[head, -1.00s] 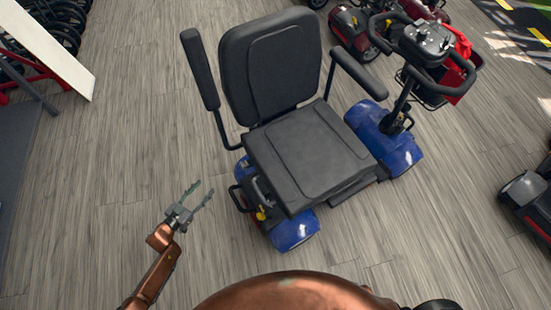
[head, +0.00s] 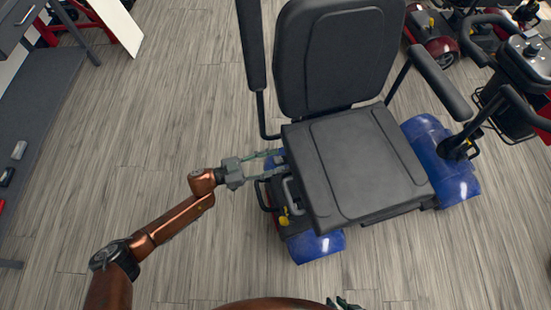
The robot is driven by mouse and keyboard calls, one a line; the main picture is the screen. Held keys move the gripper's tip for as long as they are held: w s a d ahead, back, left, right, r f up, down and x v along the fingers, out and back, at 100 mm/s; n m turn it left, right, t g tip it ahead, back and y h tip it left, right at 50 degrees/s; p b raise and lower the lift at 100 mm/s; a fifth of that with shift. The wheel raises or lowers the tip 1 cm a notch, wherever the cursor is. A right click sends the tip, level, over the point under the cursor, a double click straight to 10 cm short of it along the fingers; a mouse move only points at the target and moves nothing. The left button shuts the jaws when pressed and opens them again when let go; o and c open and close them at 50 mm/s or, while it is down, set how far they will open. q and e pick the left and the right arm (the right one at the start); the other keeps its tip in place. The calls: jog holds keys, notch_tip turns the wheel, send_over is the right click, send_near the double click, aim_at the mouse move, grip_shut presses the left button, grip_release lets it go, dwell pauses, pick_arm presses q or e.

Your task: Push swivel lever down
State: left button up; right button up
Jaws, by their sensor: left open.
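The blue mobility scooter has a black seat (head: 365,170), turned at an angle. Under the seat's left edge a grey looped lever (head: 289,192) sticks out; I cannot tell for sure that it is the swivel lever. A small yellow part (head: 286,219) sits below it. My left gripper (head: 270,162) is open and empty, its fingers pointing right at the seat's left side, just above and left of the grey lever. Its fingertips are close to the seat edge; contact cannot be told. My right gripper (head: 345,303) barely shows at the bottom edge.
The seat's left armrest (head: 252,45) stands raised above my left gripper. The right armrest (head: 441,85) and the tiller with handlebar (head: 515,65) are on the far side. A dark bench (head: 25,130) stands at the left. The wooden floor between is clear.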

pick_arm(q)
jog(key=shift+w+d, duration=0.15)
jog(key=shift+d, duration=0.25)
jog(key=shift+c, duration=0.2)
grip_shut()
dwell(0.3)
